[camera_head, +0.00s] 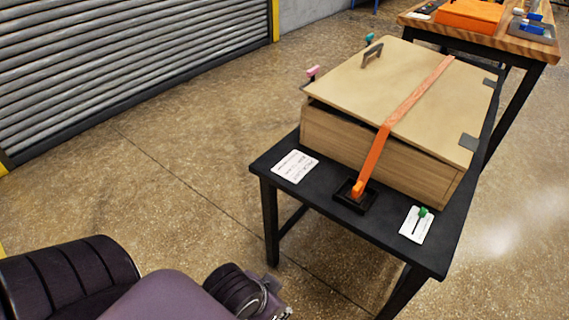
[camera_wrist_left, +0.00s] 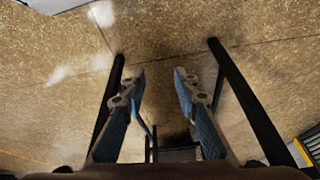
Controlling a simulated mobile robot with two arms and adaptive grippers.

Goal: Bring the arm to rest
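My left arm (camera_head: 165,297) comes in at the bottom left of the head view, low and in front of the black table. Its wrist end is cut by the bottom edge there, so the fingers hardly show. In the left wrist view my left gripper (camera_wrist_left: 160,76) has its two blue-grey fingers apart with nothing between them, and bare floor shows beyond. My right gripper is in neither view.
A black table (camera_head: 263,163) bears a wooden box (camera_head: 330,141) with its lid down and an orange strap (camera_head: 405,105) across it. A wooden workbench (camera_head: 490,40) stands behind. Floor left of the table is clear up to a roller shutter (camera_head: 130,55).

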